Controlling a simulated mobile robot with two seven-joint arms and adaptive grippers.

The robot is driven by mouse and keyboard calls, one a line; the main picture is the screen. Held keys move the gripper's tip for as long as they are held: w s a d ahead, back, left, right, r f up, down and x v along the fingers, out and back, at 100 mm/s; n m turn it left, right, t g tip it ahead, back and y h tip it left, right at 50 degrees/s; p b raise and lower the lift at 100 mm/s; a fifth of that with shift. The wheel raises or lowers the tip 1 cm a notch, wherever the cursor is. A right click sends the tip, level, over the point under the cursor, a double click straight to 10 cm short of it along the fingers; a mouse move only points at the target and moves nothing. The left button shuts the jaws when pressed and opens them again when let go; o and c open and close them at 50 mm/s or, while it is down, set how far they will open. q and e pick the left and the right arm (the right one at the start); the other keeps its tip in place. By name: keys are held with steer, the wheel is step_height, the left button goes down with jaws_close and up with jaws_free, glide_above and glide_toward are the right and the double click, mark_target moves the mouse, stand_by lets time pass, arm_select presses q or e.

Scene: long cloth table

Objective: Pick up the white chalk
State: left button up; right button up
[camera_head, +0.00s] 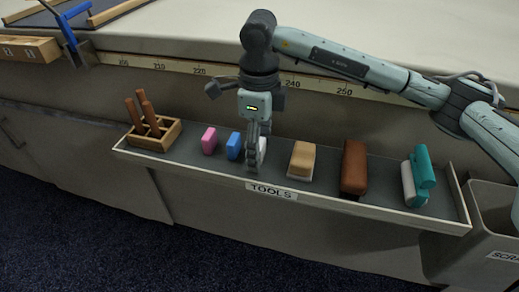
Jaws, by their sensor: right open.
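The white chalk (262,150) stands in the tools tray, partly hidden behind my right gripper. My right gripper (253,163) points down into the tray at the chalk, with its fingers seen nearly edge-on. It is open. I cannot tell whether its fingers touch the chalk or straddle it. A blue piece (234,145) stands close by on the left, with a pink piece (209,141) further left. My left gripper is out of view.
The grey tray (330,204) also holds a wooden block with brown handles (153,135), a tan block (302,159), a brown block (354,168) and a teal-and-white item (418,176). A scrap bin (490,225) stands at right. The tabletop (180,35) has a ruler edge above the tray.

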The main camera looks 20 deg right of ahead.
steer(key=c, duration=1.2)
steer(key=shift+c, duration=0.2)
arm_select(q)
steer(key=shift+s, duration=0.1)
arm_select(e)
steer(key=shift+r, duration=0.2)
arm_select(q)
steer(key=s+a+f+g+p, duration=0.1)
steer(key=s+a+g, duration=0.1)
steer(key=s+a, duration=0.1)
arm_select(e)
steer(key=shift+r, duration=0.95)
steer(key=shift+r+p, duration=0.65)
steer(key=shift+r, duration=0.3)
arm_select(q)
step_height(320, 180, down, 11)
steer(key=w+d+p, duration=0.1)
steer(key=p, duration=0.2)
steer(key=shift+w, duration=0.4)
arm_select(e)
steer(key=s+a+r, duration=0.1)
steer(key=a+r, duration=0.5)
steer(key=a, duration=0.5)
steer(key=shift+s+a+r, duration=0.25)
steer(key=shift+s+r, duration=0.1)
steer(key=shift+r, duration=0.05)
